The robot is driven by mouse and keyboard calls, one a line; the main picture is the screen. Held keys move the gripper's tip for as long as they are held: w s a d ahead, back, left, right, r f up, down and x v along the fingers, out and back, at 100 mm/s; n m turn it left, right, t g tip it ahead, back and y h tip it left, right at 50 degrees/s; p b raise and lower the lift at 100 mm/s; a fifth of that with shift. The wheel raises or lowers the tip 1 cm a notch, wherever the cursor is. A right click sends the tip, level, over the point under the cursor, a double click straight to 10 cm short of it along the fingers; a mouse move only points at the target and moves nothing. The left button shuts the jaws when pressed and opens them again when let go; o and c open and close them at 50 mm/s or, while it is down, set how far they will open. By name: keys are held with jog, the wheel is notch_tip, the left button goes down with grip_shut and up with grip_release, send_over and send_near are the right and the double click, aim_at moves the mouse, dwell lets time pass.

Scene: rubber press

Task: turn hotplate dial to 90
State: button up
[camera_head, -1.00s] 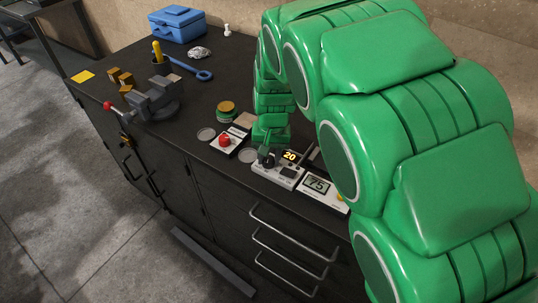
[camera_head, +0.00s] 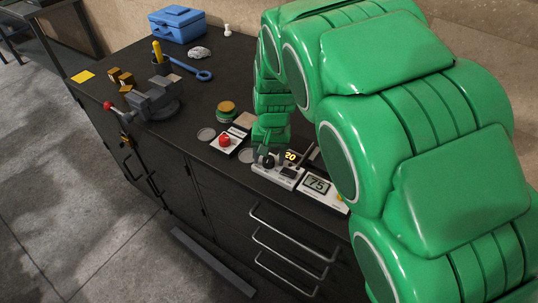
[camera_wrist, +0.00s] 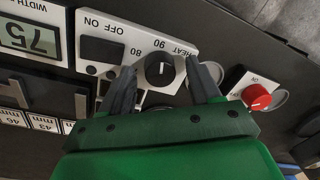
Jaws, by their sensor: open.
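The hotplate dial (camera_wrist: 160,70) is a round black knob on a white panel, with "80", "90" and "HEAT" printed around it. A short pale mark shows on the dial; I cannot tell its exact setting. My gripper (camera_wrist: 160,68) is open, one finger on each side of the dial, with no clear contact visible. In the head view my gripper (camera_head: 268,152) points down at the white hotplate (camera_head: 285,177), close to the dial (camera_head: 267,161). The hotplate's display (camera_head: 290,155) reads 20 and is partly covered there.
A white unit reading 75 (camera_head: 317,183) stands right of the hotplate. A white box with a red knob (camera_head: 225,140) stands on its left. A vise (camera_head: 155,100), a blue toolbox (camera_head: 177,24) and a green-sided jar (camera_head: 226,109) stand further back on the dark bench (camera_head: 120,67).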

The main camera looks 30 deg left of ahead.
aim_at(271, 158)
notch_tip(271, 158, up, 8)
jog(key=shift+w+d+f, duration=0.1)
jog(key=shift+d, duration=0.05)
dwell(0.4)
jog(key=shift+d, duration=0.1)
jog(key=shift+w+d, duration=0.15)
jog(key=shift+d, duration=0.2)
jog(key=s+d+r+m+g, duration=0.1)
jog(key=d+r+m, duration=0.15)
jog(key=d, duration=1.05)
jog(key=s+d+r+m, duration=0.1)
jog(key=d+r+m, duration=0.15)
jog(key=d, duration=1.05)
jog(key=s+d+m, duration=0.1)
jog(key=s+d, duration=1.7)
jog(key=shift+s+r+g+h, duration=0.3)
jog(key=shift+d, duration=0.1)
